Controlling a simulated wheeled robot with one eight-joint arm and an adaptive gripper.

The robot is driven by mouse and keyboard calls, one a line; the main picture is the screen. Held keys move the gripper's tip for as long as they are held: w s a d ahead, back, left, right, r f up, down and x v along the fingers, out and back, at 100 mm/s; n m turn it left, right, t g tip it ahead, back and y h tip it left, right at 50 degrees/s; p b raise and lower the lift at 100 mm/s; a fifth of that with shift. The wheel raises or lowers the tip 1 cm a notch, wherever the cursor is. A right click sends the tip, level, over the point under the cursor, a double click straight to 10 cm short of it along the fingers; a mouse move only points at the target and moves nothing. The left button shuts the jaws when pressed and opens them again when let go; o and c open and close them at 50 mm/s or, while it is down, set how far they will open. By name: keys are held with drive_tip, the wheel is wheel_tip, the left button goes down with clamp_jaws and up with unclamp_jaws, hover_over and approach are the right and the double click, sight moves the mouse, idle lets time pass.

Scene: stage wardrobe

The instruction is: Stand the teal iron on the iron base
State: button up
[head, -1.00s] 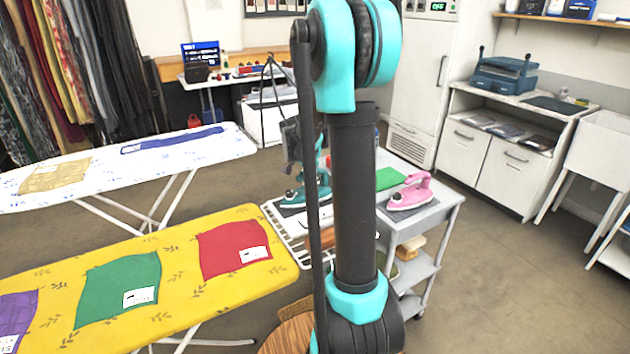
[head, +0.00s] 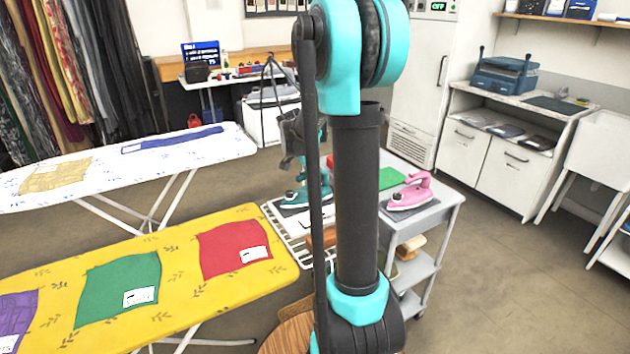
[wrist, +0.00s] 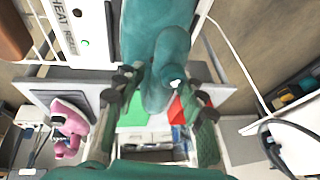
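In the wrist view the teal iron (wrist: 152,40) fills the upper middle, very close. My gripper (wrist: 160,88) has its two fingers on either side of the iron's narrower teal part, with gaps showing. My gripper (head: 290,140) is above the iron in the head view. A white panel lettered "HEAT" (wrist: 85,20), with a green light, lies beside the iron; I cannot tell whether it is the iron base.
A pink iron (head: 411,192) stands on the grey cart (head: 440,214), near a green cloth (head: 391,178). A white wire rack (head: 283,236) is at the cart's left. A yellow ironing board (head: 185,262) and a white one (head: 105,160) stand left. Floor right of the cart is clear.

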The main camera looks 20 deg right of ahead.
sight(307, 194)
drive_tip(key=v, duration=1)
